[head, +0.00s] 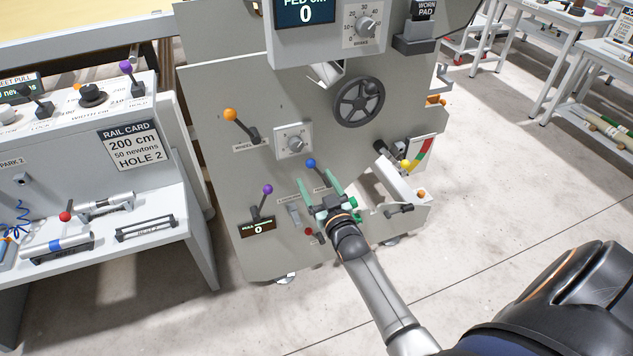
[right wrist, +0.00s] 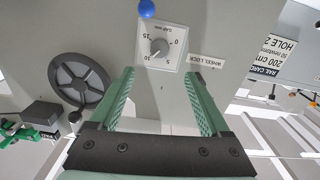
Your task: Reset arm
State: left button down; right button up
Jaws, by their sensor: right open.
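The grey machine panel (head: 235,90) carries several knobbed levers, and I cannot tell which one is the reset arm. A blue-knobbed lever (head: 311,164) stands just beyond my right gripper (head: 315,179). The blue knob (right wrist: 147,8) also shows at the top of the right wrist view. An orange-knobbed lever (head: 230,115) is up and left, and a purple-knobbed lever (head: 267,189) is left of the gripper. My right gripper's green fingers are spread with nothing between them, pointing at the panel. My left gripper is out of view.
A black handwheel (head: 359,102) and a gap dial (right wrist: 159,48) are on the panel. A white block and yellow-tipped part (head: 405,164) stick out right of the gripper. A grey bench with a rail card (head: 130,146) stands left.

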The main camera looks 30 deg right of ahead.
pick_arm(q)
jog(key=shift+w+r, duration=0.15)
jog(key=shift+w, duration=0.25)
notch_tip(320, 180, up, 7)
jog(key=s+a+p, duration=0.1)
jog(key=p, duration=0.7)
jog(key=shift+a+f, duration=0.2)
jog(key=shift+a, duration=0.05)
pick_arm(e)
jog(key=s+a+f+n+g+y, duration=0.1)
jog(key=s+a+f+g+y, duration=0.1)
jog(key=s+a, duration=0.3)
jog(key=s+a+f+n+g+y, duration=0.1)
jog(key=s+a, duration=0.5)
jog(key=s, duration=0.7)
jog(key=s+a+f+n+g+y, duration=0.1)
jog(key=s+a+f+g+y, duration=0.2)
jog(key=s, duration=0.6)
jog(key=a+g, duration=0.2)
jog(key=a, duration=0.1)
jog(key=shift+a+f+g, duration=0.25)
jog(key=shift+f+g, duration=0.05)
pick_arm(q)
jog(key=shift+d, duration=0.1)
pick_arm(e)
jog(key=shift+w, duration=0.1)
jog(key=shift+c, duration=0.2)
